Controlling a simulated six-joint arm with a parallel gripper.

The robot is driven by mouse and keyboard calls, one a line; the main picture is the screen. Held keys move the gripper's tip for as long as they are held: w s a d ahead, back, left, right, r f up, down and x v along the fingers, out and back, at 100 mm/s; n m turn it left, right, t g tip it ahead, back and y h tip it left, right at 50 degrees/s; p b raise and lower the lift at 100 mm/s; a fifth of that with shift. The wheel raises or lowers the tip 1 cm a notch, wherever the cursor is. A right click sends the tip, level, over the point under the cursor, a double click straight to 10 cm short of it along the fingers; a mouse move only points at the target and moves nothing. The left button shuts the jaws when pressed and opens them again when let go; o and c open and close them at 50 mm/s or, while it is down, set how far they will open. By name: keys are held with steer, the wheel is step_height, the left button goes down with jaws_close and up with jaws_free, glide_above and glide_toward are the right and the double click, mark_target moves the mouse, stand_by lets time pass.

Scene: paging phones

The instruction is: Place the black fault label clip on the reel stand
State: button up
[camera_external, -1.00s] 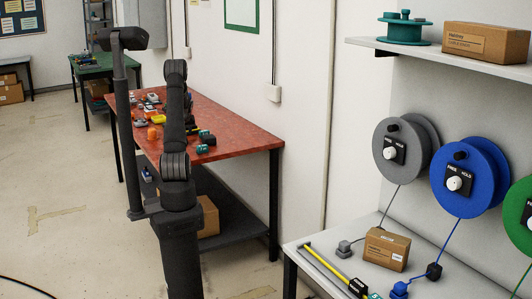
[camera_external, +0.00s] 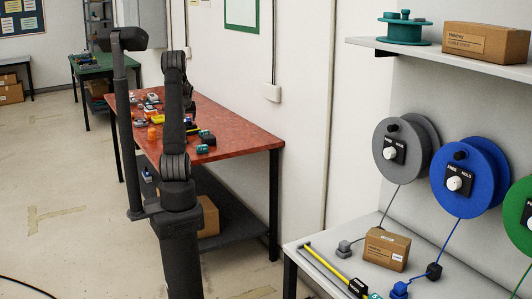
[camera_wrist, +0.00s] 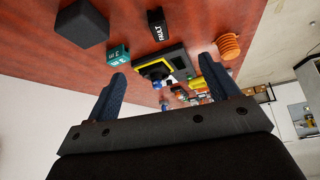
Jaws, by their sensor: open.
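The black fault label clip (camera_wrist: 158,24), marked FAULT in white, lies on the red table in the wrist view, beyond my fingertips. My gripper (camera_wrist: 163,70) is open, with its two blue-grey fingers wide apart and nothing held between them. In the external view my arm hides the gripper, and I cannot single out the clip there. Grey, blue (camera_external: 470,178) and green reels are mounted on the pale stand (camera_external: 440,110) at the right, above a light bench.
Near the clip are a dark block (camera_wrist: 82,23), a teal 3 m label (camera_wrist: 117,55), a yellow-and-black device (camera_wrist: 163,65) and an orange ribbed piece (camera_wrist: 229,46). The red table (camera_external: 235,140) is cluttered. A cardboard box (camera_external: 386,249) and yellow strip (camera_external: 325,265) lie on the right bench.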

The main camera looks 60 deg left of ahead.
steer(key=s+a+f+n+t+h, duration=0.4)
steer(key=s+a+f+n+h, duration=0.35)
steer(key=n, duration=0.45)
steer(key=s+a+r+n+t+h, duration=0.1)
steer(key=s+a+r+n+t, duration=0.1)
steer(key=s+a+n+t, duration=0.4)
steer(key=shift+t, duration=0.4)
steer(key=x, duration=0.5)
steer(key=d+x, duration=0.1)
steer(key=x, duration=1.1)
steer(key=shift+s+d+f, duration=0.15)
steer(key=shift+s, duration=0.1)
steer(key=c, duration=1.1)
